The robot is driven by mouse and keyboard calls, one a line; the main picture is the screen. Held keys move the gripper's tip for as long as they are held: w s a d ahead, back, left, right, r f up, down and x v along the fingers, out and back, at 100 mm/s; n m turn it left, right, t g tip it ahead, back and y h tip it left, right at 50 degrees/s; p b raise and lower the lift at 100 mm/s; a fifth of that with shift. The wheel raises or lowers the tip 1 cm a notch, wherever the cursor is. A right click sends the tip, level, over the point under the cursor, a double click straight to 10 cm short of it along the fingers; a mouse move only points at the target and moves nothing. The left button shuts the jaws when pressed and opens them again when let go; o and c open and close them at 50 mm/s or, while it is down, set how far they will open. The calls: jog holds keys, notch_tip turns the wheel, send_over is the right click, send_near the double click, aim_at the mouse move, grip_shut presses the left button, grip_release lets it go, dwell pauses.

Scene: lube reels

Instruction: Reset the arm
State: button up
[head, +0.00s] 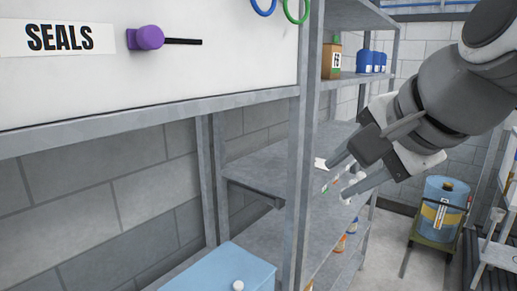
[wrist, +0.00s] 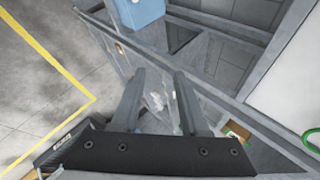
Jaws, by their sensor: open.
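My arm reaches in from the upper right of the head view, and my gripper (head: 337,179) points down and to the left. Its two fingers are apart, with nothing clearly held between them. It appears in front of the grey shelf rack (head: 297,130); the exact gap to the rack cannot be told. In the wrist view my gripper (wrist: 160,76) also has its fingers spread, and rack parts and small pale items show between and beyond them.
A white panel with a SEALS sign (head: 57,38) and a purple holder (head: 147,38) is at left. A light blue box (head: 225,270) is below. A blue drum (head: 440,211) stands at right, near open floor.

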jog(key=s+f+n+g+h, duration=0.1)
jog(key=s+f+n, duration=0.1)
jog(key=f+n, duration=0.2)
jog(key=s+d+f+n+g+h+b, duration=0.1)
jog(key=f+n, duration=0.3)
jog(key=f, duration=0.7)
jog(key=s+d+f+n+g+h+b, duration=0.1)
jog(key=s+f+n, duration=0.3)
jog(key=f, duration=0.4)
jog(key=shift+d, duration=0.1)
jog(key=shift+s, duration=0.1)
